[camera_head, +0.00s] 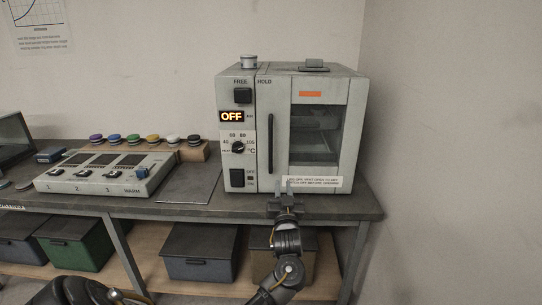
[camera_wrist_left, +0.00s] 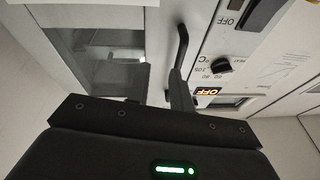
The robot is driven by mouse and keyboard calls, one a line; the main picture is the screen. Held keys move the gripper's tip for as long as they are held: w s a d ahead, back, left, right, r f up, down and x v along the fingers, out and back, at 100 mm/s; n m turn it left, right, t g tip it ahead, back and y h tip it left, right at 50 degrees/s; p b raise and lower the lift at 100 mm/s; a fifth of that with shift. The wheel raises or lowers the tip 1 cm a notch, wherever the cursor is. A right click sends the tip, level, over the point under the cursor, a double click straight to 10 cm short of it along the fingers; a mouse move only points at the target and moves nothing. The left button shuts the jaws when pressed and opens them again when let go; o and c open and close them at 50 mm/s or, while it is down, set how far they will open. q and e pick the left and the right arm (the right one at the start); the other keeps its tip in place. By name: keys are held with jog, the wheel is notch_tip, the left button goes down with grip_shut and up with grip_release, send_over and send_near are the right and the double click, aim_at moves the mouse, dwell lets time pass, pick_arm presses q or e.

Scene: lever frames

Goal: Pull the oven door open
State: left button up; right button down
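The oven (camera_head: 347,130) is a grey box on the bench with a glass door window. A dark vertical handle (camera_head: 271,142) stands on the left side of its door, which looks closed. My left gripper (camera_head: 284,183) is in front of the door's lower edge, just below and right of the handle. Its two fingers look apart, with nothing seen between them. My right gripper is not in view.
The bench (camera_head: 345,205) ends close to the oven's right, near the wall. A control box (camera_head: 108,174) and a rack of several coloured knobs (camera_head: 195,152) stand left. A small jar (camera_head: 249,61) is on the oven. Bins (camera_head: 199,252) fill the shelf below.

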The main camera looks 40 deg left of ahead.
aim_at(271, 148)
pick_arm(q)
notch_tip(271, 148, up, 7)
jog(key=s+a+n+g+y, duration=0.1)
jog(key=s+a+n+y, duration=0.1)
jog(key=n+y, duration=0.1)
jog(key=x, duration=0.6)
jog(key=p+x, duration=0.1)
jog(key=x, duration=0.3)
jog(key=shift+w+a+f, duration=0.1)
jog(key=shift+w+f, duration=0.15)
grip_shut()
jog(key=shift+g, duration=0.3)
